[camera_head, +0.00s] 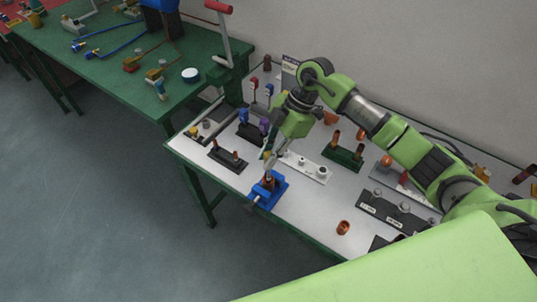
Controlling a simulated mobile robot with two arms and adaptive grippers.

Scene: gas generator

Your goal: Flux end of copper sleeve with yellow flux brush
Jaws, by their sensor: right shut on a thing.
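My right gripper (270,160) comes in from the right and points down over the blue vise (275,192) near the table's front edge. It is shut on a thin tool, taken to be the yellow flux brush; the tool is small and mostly hidden by the fingers. A small copper-brown piece (268,181), seemingly the copper sleeve, stands in the vise just under the fingertips. I cannot tell whether the brush touches it. My left gripper is not in view.
A green holder (343,157) with copper pieces, a white rack (309,170), a dark rack (229,158) and a grey block with knobs (397,211) stand around. A copper fitting (343,227) lies at the front. A green table (130,70) stands at the left.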

